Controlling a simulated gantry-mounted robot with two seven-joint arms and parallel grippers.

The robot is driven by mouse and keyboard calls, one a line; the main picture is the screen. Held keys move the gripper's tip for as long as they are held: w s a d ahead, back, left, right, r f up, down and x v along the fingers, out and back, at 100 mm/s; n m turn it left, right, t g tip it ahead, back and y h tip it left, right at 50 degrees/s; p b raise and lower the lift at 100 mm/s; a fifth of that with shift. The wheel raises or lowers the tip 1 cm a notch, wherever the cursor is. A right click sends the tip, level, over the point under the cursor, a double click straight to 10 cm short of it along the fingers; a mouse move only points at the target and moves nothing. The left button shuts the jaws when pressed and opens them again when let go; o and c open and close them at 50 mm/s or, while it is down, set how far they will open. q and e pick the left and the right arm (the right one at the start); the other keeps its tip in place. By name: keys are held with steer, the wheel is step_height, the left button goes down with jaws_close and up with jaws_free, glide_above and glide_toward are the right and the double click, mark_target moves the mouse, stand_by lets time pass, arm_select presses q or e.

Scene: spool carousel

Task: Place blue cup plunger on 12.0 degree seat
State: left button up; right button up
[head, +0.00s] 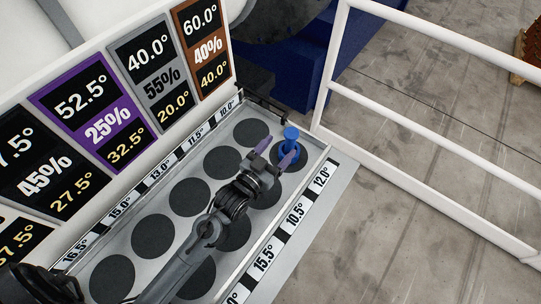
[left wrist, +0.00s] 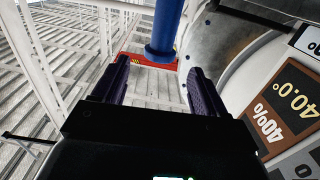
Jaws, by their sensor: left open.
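The blue cup plunger (head: 291,134) stands upright at the right end of the tray's front row, over the dark round seat (head: 298,164) beside the 12.0° label (head: 321,176). In the left wrist view the plunger (left wrist: 166,30) is upright just beyond the fingertips, between the two dark fingers in the picture. My right gripper is not in view.
The white tray (head: 341,190) holds two rows of dark round seats, and the others in view look empty. Angle labels line both long edges. A sign panel (head: 105,58) stands behind it. A white railing (head: 410,72) runs close to the tray's right end, with open floor beyond.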

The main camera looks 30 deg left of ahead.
arm_select(q)
steer(key=shift+s+a, duration=0.2)
steer(key=shift+s, duration=1.35)
steer(key=shift+r, duration=0.1)
